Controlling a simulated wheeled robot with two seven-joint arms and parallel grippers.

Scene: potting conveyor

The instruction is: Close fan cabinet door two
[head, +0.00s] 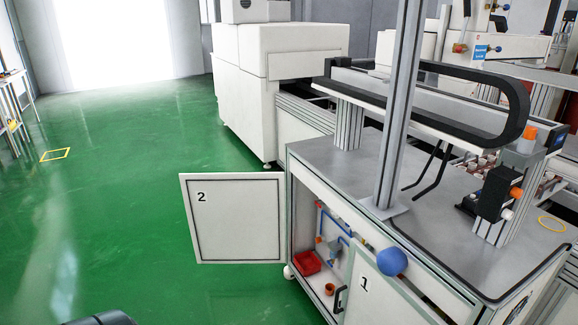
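The cabinet door marked 2 (238,222) is a flat white panel with a dark edge. It stands wide open, swung out to the left of the cabinet over the green floor. The cabinet (424,289) has a grey top, and its opening beside door 2 shows pipes, a red bin (307,263) and small orange parts inside. The door marked 1 (372,299) is to the right of the opening, with a dark handle (339,299) at its left edge. Neither gripper shows in the head view.
A blue ball (392,262) appears in front of the cabinet's upper front edge. A metal post (400,110) rises from the cabinet top. A black curved cable guide (508,100) spans above it. White machines (262,90) stand behind.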

